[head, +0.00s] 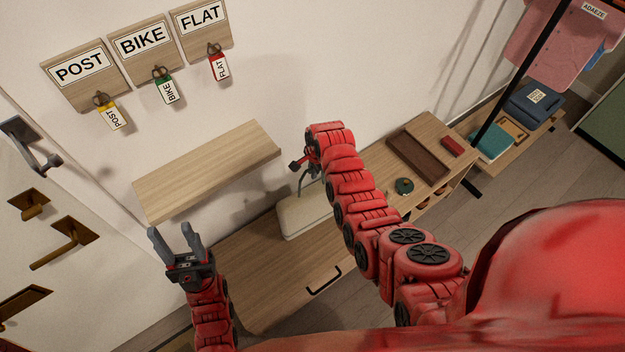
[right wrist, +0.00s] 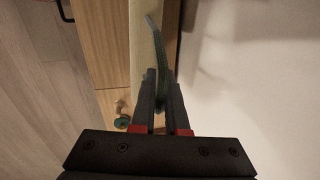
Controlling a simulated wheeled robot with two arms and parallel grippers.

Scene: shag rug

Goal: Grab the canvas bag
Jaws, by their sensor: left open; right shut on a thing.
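The canvas bag (head: 303,214) is cream with a grey-green handle, and it stands on the wooden bench below the wall shelf. In the right wrist view the bag (right wrist: 142,45) is a pale strip beside its curved handle (right wrist: 163,50). My right gripper (head: 311,168) is above the bag, partly hidden by its own arm. In the right wrist view the right gripper (right wrist: 162,78) is shut on the handle. My left gripper (head: 172,232) is open and empty, below the left end of the shelf.
A wall shelf (head: 207,170) is bare, close above my left gripper. Key tags hang on boards marked POST (head: 83,75), BIKE (head: 142,48) and FLAT (head: 202,22). The bench (head: 262,275) carries a brown tray (head: 420,160) and a dark green round object (head: 404,186) to the right.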

